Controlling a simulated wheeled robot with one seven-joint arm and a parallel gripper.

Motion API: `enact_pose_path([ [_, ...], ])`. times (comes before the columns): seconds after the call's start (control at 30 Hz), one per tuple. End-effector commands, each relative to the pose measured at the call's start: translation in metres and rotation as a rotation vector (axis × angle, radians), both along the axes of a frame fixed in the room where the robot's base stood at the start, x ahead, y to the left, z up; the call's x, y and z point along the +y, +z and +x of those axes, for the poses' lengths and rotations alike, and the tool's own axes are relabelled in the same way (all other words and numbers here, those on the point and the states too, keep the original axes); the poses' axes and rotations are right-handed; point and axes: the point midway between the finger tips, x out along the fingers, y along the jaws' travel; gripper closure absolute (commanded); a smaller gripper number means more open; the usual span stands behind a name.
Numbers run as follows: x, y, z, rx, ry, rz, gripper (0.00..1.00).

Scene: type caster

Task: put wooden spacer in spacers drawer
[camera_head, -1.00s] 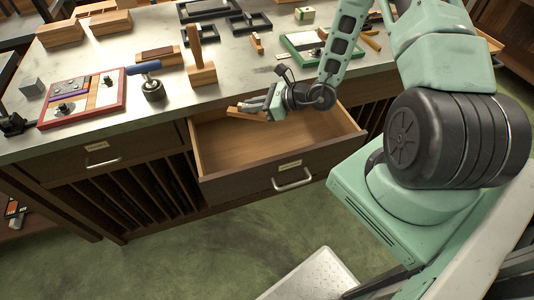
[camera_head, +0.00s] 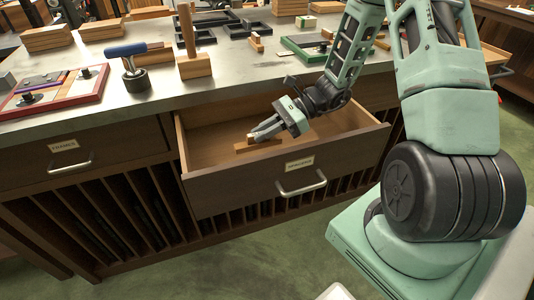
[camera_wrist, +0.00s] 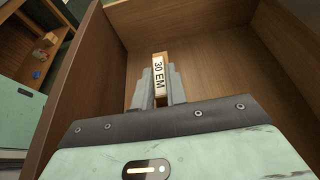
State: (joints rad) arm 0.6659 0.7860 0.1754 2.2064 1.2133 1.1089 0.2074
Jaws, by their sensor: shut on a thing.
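The wooden spacer (camera_head: 259,146) is a small light-brown block. In the wrist view it (camera_wrist: 159,75) shows a white face marked "30 EM". My gripper (camera_head: 258,134) is shut on it, with a grey finger on each side. Gripper and spacer are inside the open drawer (camera_head: 236,192), towards its left half and below the bench top. I cannot tell whether the spacer touches the drawer floor (camera_wrist: 211,53). The drawer has a small label and a metal handle, and I see no other block in it.
A closed drawer (camera_head: 80,157) is to the left. The bench top (camera_head: 150,105) above holds a blue-handled tool (camera_head: 133,65), a wooden block with an upright post (camera_head: 193,62), and a red-framed tray (camera_head: 50,92). Vertical slots (camera_head: 135,205) are below the drawers.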

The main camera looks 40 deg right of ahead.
Motion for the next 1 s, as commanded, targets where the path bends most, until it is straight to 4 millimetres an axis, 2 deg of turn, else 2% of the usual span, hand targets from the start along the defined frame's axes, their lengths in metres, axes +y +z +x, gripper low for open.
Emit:
enact_pose_path([
  [0.1,0.000,-0.018,0.000,0.001,0.001,0.000,1.00],
  [0.27,0.000,-0.029,0.000,0.001,0.000,0.000,1.00],
  [0.5,0.001,-0.059,0.000,0.001,0.000,0.001,1.00],
  [0.9,0.000,-0.065,0.000,-0.001,-0.001,0.000,1.00],
  [0.93,0.000,-0.065,0.000,-0.001,-0.001,0.000,0.80],
  [1.0,0.000,-0.064,0.000,-0.001,-0.001,0.000,0.64],
])
